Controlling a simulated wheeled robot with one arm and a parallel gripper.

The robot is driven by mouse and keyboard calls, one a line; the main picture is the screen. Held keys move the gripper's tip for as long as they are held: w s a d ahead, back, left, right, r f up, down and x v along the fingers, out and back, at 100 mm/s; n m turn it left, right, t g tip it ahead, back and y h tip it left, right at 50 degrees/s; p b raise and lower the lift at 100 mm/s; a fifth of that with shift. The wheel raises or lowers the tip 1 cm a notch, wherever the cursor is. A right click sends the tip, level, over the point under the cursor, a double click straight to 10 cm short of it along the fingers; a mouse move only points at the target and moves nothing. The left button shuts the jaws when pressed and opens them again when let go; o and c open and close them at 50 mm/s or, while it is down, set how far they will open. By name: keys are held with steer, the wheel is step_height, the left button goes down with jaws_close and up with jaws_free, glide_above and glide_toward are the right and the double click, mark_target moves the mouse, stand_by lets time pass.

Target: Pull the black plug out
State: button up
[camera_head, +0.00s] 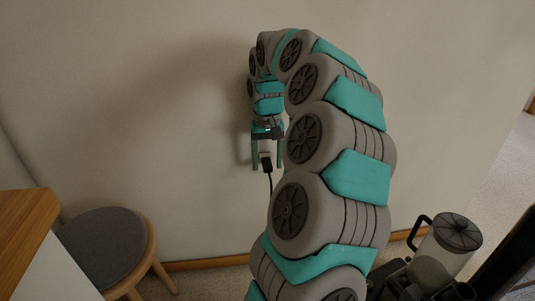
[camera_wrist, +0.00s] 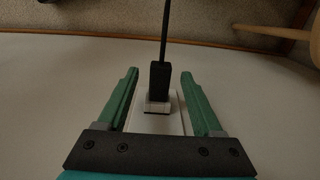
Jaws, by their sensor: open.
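The black plug (camera_wrist: 159,80) sits in a white wall socket (camera_wrist: 168,124), with its black cord (camera_wrist: 166,25) running up out of the wrist picture. In the head view the plug (camera_head: 266,164) shows low at my gripper, and its cord hangs down the wall. My gripper (camera_wrist: 160,75) is open, with one green finger on each side of the plug. Gaps show between both fingers and the plug. In the head view my gripper (camera_head: 267,168) is close to the wall, partly beside my large arm links.
A round stool (camera_head: 105,248) with a grey seat stands at the lower left, next to a wooden-topped piece of furniture (camera_head: 24,220). A clear container with a dark lid (camera_head: 456,230) is at the lower right. The wall around the socket is bare.

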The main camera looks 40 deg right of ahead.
jaws_close()
stand_by(1.0)
